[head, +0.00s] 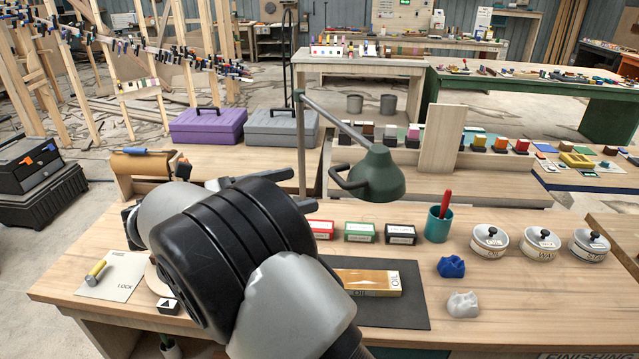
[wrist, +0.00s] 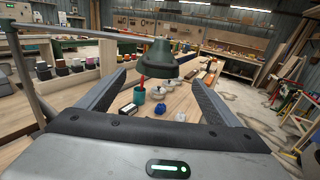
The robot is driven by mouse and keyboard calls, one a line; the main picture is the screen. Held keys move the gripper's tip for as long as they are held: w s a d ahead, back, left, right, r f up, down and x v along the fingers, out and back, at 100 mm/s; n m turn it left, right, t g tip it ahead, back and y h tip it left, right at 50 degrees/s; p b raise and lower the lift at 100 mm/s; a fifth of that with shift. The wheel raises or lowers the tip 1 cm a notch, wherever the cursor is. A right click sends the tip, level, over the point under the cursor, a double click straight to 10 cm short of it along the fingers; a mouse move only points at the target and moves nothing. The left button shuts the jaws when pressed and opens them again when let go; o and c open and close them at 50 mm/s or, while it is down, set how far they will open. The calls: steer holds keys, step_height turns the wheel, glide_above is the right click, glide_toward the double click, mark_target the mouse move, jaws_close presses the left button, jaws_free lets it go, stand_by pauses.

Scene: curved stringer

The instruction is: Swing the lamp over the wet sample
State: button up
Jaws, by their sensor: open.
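The lamp has a dark green shade (head: 377,176) with a loop handle (head: 345,178) on its left side, hung from a grey jointed arm on an upright post (head: 299,145). The sample, a wooden board marked OIL (head: 362,282), lies on a dark mat (head: 408,300) at the bench front; my arm partly covers the mat. In the head view the shade is behind the sample. My gripper (wrist: 160,76) is open and empty in the wrist view, with the shade (wrist: 160,58) ahead between its fingers, apparently apart. In the head view my arm mostly hides the gripper.
Red, green and black boxes (head: 359,232) stand behind the mat. A teal cup (head: 438,224), blue crumpled cloth (head: 451,267), white crumpled cloth (head: 462,304) and several lidded tins (head: 541,243) stand to the right. A LOCK card (head: 112,275) lies at left.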

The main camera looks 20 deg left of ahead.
steer(key=v, duration=0.3)
steer(key=shift+s+a, duration=0.3)
stand_by(0.3)
